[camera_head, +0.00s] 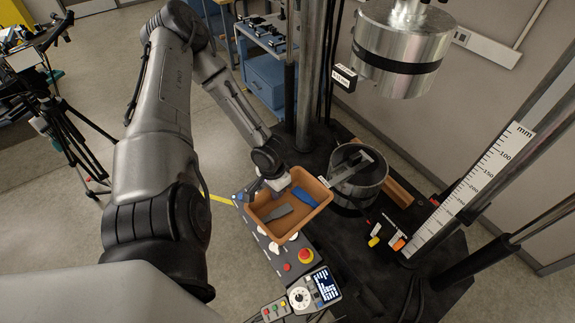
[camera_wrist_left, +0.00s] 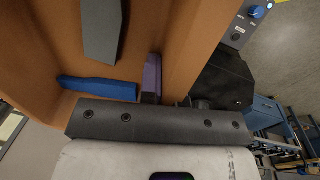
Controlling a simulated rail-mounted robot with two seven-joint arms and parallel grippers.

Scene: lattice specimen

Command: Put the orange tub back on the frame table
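The orange tub (camera_head: 312,220) is in the middle of the head view, over the left edge of the black frame table (camera_head: 345,250). It holds a grey piece (camera_head: 277,213) and a blue piece (camera_head: 305,197). My left gripper (camera_head: 279,184) is at its far wall. In the left wrist view the tub wall (camera_wrist_left: 192,48) runs between the fingers, which look closed on it. The blue piece (camera_wrist_left: 98,87), the grey piece (camera_wrist_left: 102,28) and a purple part (camera_wrist_left: 152,74) also show there. The gap under the tub is hidden. My right gripper is out of view.
A control panel with a red button (camera_head: 305,256) and a handset (camera_head: 315,290) lie in front. Columns and a scale (camera_head: 470,195) stand around the table.

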